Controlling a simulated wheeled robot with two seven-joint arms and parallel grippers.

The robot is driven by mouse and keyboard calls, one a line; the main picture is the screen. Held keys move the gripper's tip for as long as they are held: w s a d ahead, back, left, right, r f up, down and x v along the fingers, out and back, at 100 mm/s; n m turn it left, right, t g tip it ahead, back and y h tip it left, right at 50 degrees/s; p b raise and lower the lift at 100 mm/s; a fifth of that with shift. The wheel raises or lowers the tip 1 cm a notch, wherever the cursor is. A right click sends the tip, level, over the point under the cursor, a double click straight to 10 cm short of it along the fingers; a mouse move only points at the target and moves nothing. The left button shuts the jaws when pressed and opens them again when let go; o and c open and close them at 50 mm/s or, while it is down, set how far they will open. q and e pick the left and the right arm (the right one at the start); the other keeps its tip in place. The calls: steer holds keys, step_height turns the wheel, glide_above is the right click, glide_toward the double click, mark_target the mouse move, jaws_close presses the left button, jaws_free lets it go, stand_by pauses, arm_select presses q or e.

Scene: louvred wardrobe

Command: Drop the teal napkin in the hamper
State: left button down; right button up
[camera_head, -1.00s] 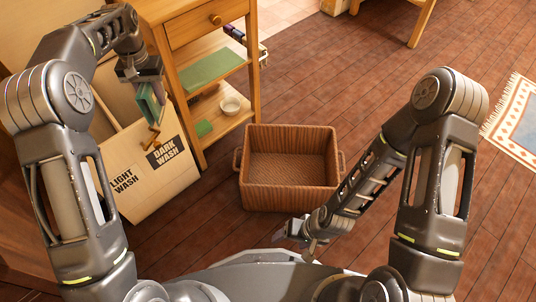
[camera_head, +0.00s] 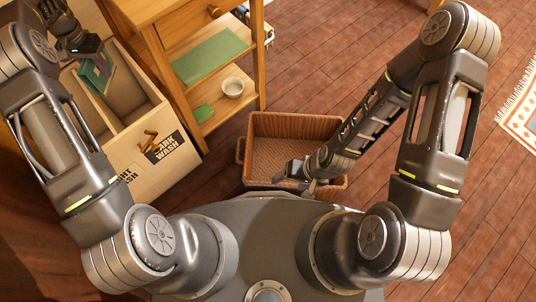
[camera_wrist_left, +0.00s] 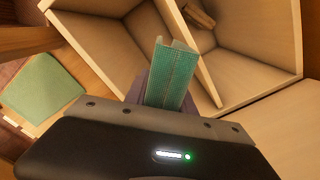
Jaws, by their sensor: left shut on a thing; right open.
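The teal napkin (camera_head: 98,75) hangs from my left gripper (camera_head: 86,52), which is shut on it at the upper left. It also shows folded in the left wrist view (camera_wrist_left: 169,78). The wooden hamper (camera_head: 140,165) has a divider and open compartments; its front reads DARK WASH, and the other label is partly hidden by my left arm. The napkin is over the open hamper; which compartment it lies above is hard to tell. My right gripper (camera_head: 302,182) is open and empty, low over the wicker basket.
An empty wicker basket (camera_head: 262,124) stands on the floor right of the hamper. Between them, a wooden shelf unit (camera_head: 155,50) holds a green cloth (camera_head: 209,57), a smaller green cloth (camera_head: 204,113) and a white bowl (camera_head: 232,88). A rug lies far right. Floor at upper right is clear.

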mark_target(108, 81)
arm_select(q)
steer(key=shift+f+b, duration=1.95)
steer(key=shift+f, duration=1.05)
steer(key=c, duration=1)
jaws_free()
steer(key=shift+o, duration=0.2)
steer(key=shift+r, duration=0.15)
step_height(108, 81, up, 8)
steer(key=shift+f+p, duration=0.2)
steer(key=shift+p, duration=0.7)
